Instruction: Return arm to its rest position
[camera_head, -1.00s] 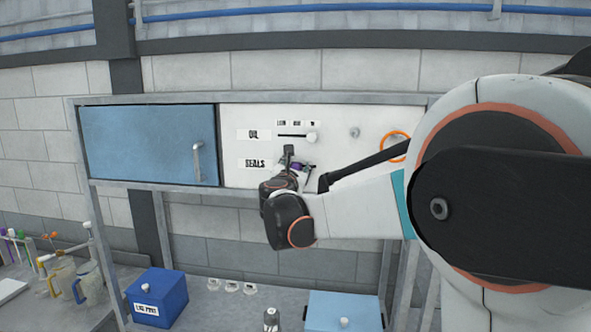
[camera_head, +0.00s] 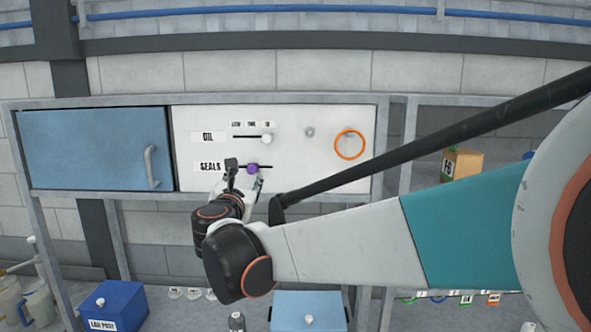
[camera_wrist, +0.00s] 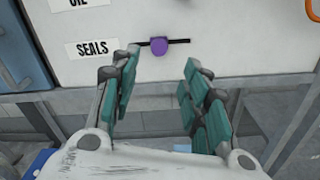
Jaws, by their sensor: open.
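My gripper (camera_wrist: 160,85) is open and empty in the wrist view, its two teal-padded fingers spread apart. Beyond and between the fingers is a purple slider knob (camera_wrist: 159,46) on a dark slot beside the "SEALS" label (camera_wrist: 92,48). In the head view my gripper (camera_head: 243,172) is in front of the white panel (camera_head: 335,115), close to the purple knob (camera_head: 252,168) and partly hidden by my wrist. My arm reaches in from the right. In the wrist view the fingers do not visibly touch the knob.
A white knob (camera_head: 267,138) sits on the "OIL" slot above. An orange ring (camera_head: 350,145) hangs on the panel. A blue cabinet door (camera_head: 85,148) with a handle is to the left. Below stand a dark blue box (camera_head: 115,304) and a light blue box (camera_head: 308,309). A brown box (camera_head: 464,164) is at right.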

